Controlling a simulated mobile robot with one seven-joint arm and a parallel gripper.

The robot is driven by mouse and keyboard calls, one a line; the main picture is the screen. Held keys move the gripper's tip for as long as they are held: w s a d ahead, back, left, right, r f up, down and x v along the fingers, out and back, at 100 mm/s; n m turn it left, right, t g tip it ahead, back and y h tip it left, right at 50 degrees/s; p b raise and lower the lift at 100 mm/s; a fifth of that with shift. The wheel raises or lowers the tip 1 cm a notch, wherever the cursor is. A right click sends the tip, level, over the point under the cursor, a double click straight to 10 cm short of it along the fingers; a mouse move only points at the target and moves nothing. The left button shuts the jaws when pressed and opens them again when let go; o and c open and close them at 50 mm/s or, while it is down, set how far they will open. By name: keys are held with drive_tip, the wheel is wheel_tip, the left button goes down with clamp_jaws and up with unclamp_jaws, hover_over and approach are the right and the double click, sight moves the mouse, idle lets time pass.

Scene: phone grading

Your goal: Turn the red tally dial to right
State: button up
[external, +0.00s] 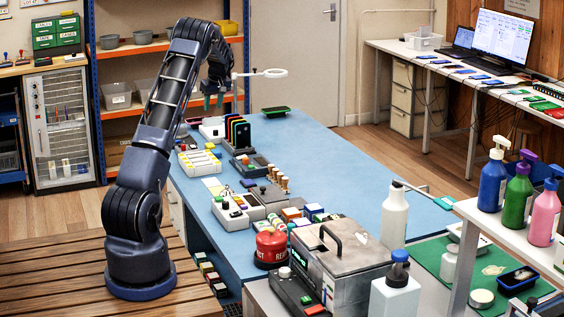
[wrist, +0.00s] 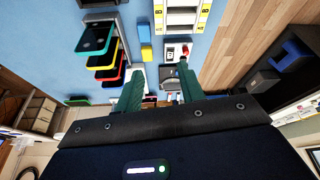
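My gripper (external: 213,101) hangs at the end of the raised arm, above the far left part of the blue bench. In the wrist view its two teal fingers (wrist: 159,84) are spread apart with nothing held between them. A white control box (external: 232,211) with small knobs, one of them red, stands nearer on the bench, well away from my gripper. A small white unit with a red part (wrist: 176,51) shows beyond one fingertip in the wrist view. I cannot tell which of these small red parts is the tally dial, or how a dial is turned.
A rack of coloured phones (external: 239,133) stands near my gripper; it also shows in the wrist view (wrist: 104,50). A white and yellow tray (external: 199,162) lies nearer. The right of the blue bench (external: 325,160) is clear.

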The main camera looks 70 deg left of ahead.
drive_tip(key=n+g, duration=0.1)
drive_tip(key=n, duration=0.1)
approach(183, 147)
drive_tip(key=x, duration=0.8)
drive_tip(key=shift+w+a, duration=0.1)
drive_tip(key=shift+a, duration=0.35)
clamp_jaws()
